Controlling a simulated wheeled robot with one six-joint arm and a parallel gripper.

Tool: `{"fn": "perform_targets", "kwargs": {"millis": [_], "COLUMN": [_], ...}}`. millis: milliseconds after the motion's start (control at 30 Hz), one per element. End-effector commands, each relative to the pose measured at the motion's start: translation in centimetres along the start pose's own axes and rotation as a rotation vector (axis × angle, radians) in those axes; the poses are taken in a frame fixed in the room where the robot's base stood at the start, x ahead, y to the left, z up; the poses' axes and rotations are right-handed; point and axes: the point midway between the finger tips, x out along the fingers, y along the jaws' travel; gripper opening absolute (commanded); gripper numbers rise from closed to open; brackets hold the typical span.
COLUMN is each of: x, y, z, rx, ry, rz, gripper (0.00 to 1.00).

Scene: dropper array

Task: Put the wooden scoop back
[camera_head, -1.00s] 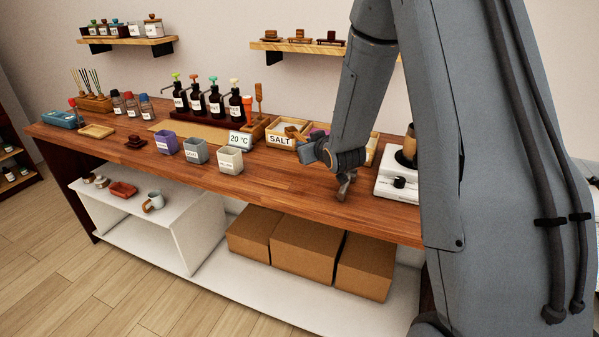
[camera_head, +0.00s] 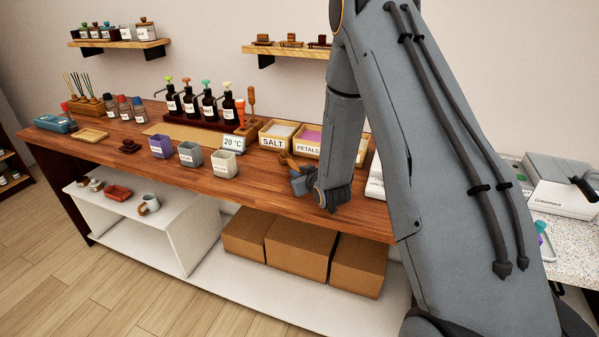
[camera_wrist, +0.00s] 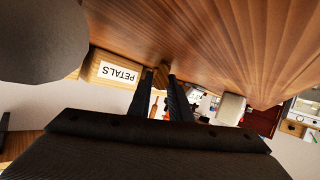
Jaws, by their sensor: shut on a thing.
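The wooden scoop (camera_head: 287,161) shows as a brown piece just beyond my gripper (camera_head: 297,176), over the counter in front of the petals box. In the wrist view a small piece of the scoop (camera_wrist: 161,75) sits between the two dark fingertips of my gripper (camera_wrist: 163,80), which are shut on it. Most of the scoop is hidden. The salt box (camera_head: 277,142), a wooden tray of white grains, stands behind and left. The petals box (camera_head: 308,148), with purple contents, stands behind the scoop and also shows in the wrist view (camera_wrist: 115,73).
Three small cups stand left of my gripper, the white one (camera_head: 222,163) nearest. A 20 °C display (camera_head: 233,143) is behind them. Pump bottles (camera_head: 209,107) stand at the back. A white device (camera_head: 375,182) is right, partly hidden by my arm. The front counter strip is clear.

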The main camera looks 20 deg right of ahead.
Motion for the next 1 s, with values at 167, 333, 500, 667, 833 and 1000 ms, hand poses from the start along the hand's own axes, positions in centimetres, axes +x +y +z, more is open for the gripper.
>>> {"fn": "perform_targets", "kwargs": {"millis": [167, 333, 500, 667, 833, 1000], "x": [0.0, 0.2, 0.1, 0.1, -0.1, -2.3], "y": [0.0, -0.1, -0.1, -0.1, 0.0, 0.0], "z": [0.0, 0.3, 0.2, 0.2, -0.2, 0.0], "rx": [0.000, 0.000, 0.000, 0.000, 0.000, 0.000], "ry": [0.001, 0.000, 0.000, 0.000, 0.001, 0.001], "rz": [0.000, 0.000, 0.000, 0.000, 0.000, 0.000], "gripper": [0.00, 0.00, 0.37, 0.37, 0.37, 0.37]}}
